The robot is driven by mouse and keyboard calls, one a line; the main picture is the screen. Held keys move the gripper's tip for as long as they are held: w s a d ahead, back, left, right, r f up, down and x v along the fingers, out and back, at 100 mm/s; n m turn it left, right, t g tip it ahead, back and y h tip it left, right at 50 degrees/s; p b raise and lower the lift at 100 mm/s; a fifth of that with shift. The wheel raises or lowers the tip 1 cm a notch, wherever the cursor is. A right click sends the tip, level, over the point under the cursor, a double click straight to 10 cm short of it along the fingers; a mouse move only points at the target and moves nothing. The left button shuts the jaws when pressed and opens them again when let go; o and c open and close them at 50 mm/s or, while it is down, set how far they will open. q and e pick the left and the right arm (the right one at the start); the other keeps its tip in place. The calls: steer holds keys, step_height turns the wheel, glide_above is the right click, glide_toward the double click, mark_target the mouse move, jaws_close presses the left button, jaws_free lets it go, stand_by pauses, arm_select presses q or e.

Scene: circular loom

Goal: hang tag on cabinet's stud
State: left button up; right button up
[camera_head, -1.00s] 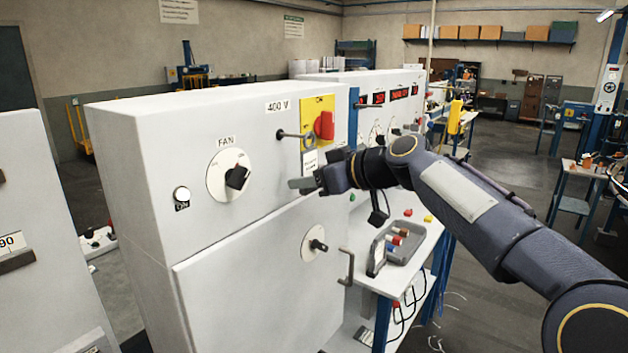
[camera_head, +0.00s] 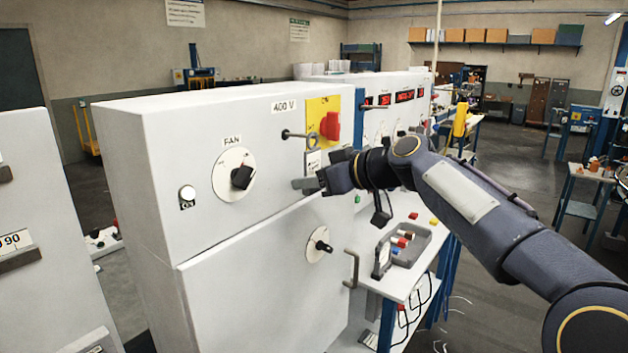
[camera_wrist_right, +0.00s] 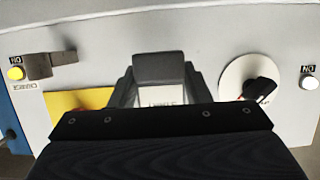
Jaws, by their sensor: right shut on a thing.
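The white cabinet (camera_head: 225,115) fills the middle of the head view. Its dark stud (camera_head: 293,134) sticks out from the front, left of the yellow plate with the red knob. The tag (camera_head: 313,159) is a small white plate with dark print and a grey ring (camera_head: 312,142) at its top. My right gripper (camera_head: 312,184) is shut on the tag's lower part, before the cabinet. In the right wrist view the tag (camera_wrist_right: 160,96) shows behind the fingertip. My left gripper is out of view.
A black FAN knob (camera_head: 242,177) is left of the stud, and the red knob (camera_head: 330,126) is close to its right. A door handle (camera_head: 352,268) sticks out lower down. A bench with a grey tray (camera_head: 411,247) stands to the right.

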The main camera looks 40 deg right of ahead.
steer(key=shift+f, duration=0.2)
steer(key=o, duration=1.2)
steer(key=shift+c, duration=0.2)
steer(key=shift+r, duration=0.1)
steer(key=v, duration=0.9)
steer(key=shift+f, duration=0.35)
steer(key=shift+s, duration=0.1)
